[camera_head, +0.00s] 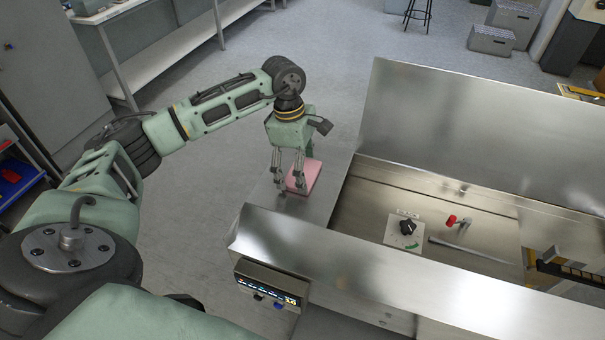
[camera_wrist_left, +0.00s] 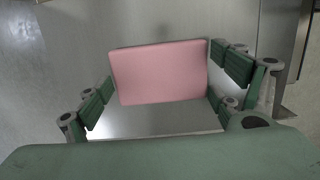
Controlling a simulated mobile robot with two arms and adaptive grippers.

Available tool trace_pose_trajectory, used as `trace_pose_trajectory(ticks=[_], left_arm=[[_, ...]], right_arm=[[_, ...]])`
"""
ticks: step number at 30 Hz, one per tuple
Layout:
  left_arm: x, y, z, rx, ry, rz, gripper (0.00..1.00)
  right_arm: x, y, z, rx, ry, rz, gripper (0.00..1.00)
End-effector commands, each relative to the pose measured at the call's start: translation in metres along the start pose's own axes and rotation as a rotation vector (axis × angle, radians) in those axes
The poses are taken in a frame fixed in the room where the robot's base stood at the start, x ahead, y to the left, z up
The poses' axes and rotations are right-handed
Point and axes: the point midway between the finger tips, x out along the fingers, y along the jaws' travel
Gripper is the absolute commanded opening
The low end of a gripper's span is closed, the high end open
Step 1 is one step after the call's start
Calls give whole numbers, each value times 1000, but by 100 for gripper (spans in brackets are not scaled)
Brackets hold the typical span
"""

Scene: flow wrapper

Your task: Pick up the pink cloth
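The pink cloth (camera_head: 308,176) is a flat folded rectangle on the narrow metal ledge at the left end of the machine. My left gripper (camera_head: 288,187) points down over it, with its fingers spread around the cloth's near part. In the left wrist view the cloth (camera_wrist_left: 158,73) lies between and beyond the open fingers, with clear gaps on the left side. I cannot tell whether the right-hand fingers touch its edge. My right gripper is in neither view.
The metal ledge (camera_head: 318,205) is narrow, with open floor to its left. Tall steel walls (camera_head: 450,110) of the machine rise to the right, around a dial panel (camera_head: 404,232) and a red knob (camera_head: 451,219). A control display (camera_head: 268,288) sits in front.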

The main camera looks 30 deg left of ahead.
Motion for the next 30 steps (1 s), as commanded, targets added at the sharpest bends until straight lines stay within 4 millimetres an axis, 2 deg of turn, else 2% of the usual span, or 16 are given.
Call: trace_pose_trajectory(ticks=[1,3,14,19,23,24,30], left_arm=[[0,0,0,0,0,0,77],[0,0,0,0,0,0,71],[-3,0,1,0,-1,2,71],[-18,1,3,0,-2,4,71],[-42,2,7,2,-3,8,71],[-44,0,20,7,-5,3,71],[-64,-6,69,7,-4,5,71]], right_arm=[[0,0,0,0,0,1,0],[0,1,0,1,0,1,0],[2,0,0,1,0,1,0],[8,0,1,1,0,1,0],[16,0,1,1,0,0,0],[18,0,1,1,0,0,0],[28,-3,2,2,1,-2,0]])
